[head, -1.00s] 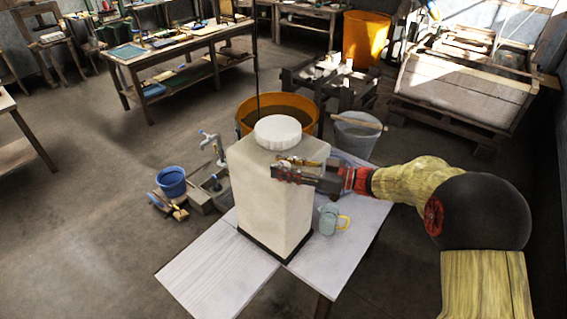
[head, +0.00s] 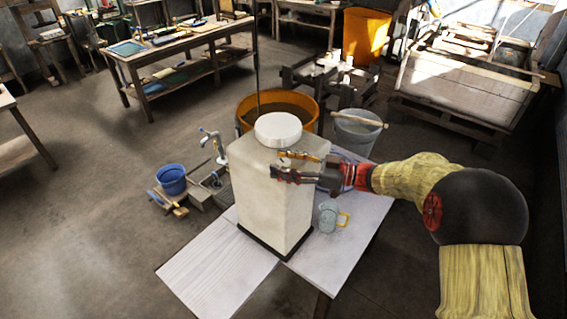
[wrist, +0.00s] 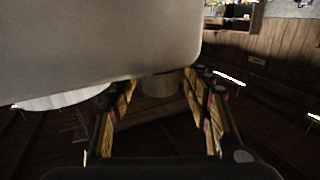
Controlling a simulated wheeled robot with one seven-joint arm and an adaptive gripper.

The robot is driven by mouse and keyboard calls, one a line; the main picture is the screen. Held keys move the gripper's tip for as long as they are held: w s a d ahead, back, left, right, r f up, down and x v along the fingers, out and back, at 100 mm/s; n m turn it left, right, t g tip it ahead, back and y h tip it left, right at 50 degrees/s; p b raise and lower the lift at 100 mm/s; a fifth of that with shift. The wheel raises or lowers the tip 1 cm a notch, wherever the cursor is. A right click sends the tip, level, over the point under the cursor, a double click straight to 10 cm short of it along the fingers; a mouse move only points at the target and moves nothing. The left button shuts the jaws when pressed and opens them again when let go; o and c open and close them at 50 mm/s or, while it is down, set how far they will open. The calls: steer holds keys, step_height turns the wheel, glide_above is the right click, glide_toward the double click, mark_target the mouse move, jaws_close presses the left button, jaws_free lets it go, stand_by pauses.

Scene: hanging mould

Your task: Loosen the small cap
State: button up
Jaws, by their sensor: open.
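A pale, square-sided canister (head: 272,205) stands upright on the table, with a large white cap (head: 278,130) on top. My gripper (head: 279,165) reaches in from the right at the canister's upper front side, its fingers open. In the wrist view the canister body (wrist: 100,40) fills the top left, and the large cap (wrist: 65,99) shows at the left. A short grey-brown cylinder, which looks like the small cap (wrist: 160,86), sits between my open fingertips (wrist: 160,79), with gaps at both sides. In the head view my fingers hide it.
A clear mug with a yellow handle (head: 328,217) stands right of the canister, below my gripper. The white table (head: 215,267) is bare at the front left. An orange tub (head: 303,98) and a grey bucket (head: 357,142) stand behind. A blue bucket (head: 171,182) is at the left.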

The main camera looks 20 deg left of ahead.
steer(key=shift+d, duration=0.1)
steer(key=d, duration=1.1)
steer(key=shift+d, duration=0.4)
steer(key=shift+w, duration=0.1)
